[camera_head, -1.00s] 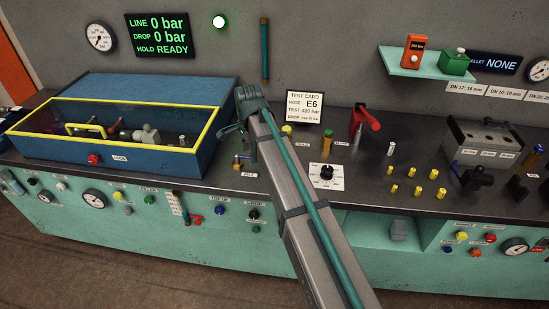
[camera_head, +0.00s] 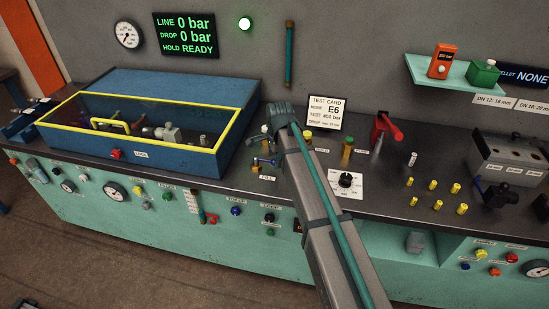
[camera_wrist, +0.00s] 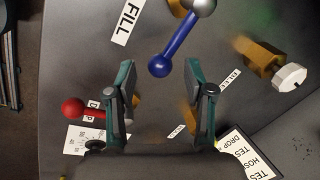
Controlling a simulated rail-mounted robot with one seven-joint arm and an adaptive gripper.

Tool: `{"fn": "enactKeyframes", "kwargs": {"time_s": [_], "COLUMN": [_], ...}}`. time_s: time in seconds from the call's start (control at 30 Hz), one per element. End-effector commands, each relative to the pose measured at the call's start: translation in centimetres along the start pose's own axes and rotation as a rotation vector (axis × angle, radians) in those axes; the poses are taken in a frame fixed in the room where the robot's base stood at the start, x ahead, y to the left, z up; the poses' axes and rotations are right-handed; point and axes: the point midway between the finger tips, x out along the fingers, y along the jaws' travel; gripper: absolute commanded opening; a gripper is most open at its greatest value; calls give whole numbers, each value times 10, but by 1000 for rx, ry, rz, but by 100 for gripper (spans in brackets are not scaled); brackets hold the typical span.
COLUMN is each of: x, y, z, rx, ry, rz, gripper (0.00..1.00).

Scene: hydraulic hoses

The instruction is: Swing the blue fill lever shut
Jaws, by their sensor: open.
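The blue fill lever (camera_wrist: 175,48) shows in the wrist view as a blue bar with a ball end, angled from a brass-and-steel pivot at the top down to the left. The FILL label (camera_wrist: 127,18) lies left of it. My gripper (camera_wrist: 158,82) is open and empty, and the lever's ball end appears just ahead of the gap between its fingers. I cannot tell any contact. In the head view, the blue lever (camera_head: 265,161) stands low on the bench behind the FILL label, under my gripper (camera_head: 262,141). My arm hides part of this area.
A red-balled lever (camera_wrist: 75,107) sits near my left finger in the wrist view. A brass valve with a grey knob (camera_wrist: 289,77) is to the right. In the head view, the blue test box (camera_head: 228,150) stands left of my gripper and the test card (camera_head: 324,112) behind it.

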Motion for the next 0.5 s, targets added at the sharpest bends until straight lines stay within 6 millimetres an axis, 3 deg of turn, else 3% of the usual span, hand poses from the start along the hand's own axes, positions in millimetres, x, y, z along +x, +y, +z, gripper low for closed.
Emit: {"fn": "enactKeyframes", "kwargs": {"time_s": [0.2, 0.5], "x": [12, 14], "y": [0, 0], "z": [0, 0], "rx": [0, 0], "ry": [0, 0], "rz": [0, 0], "gripper": [53, 50]}}
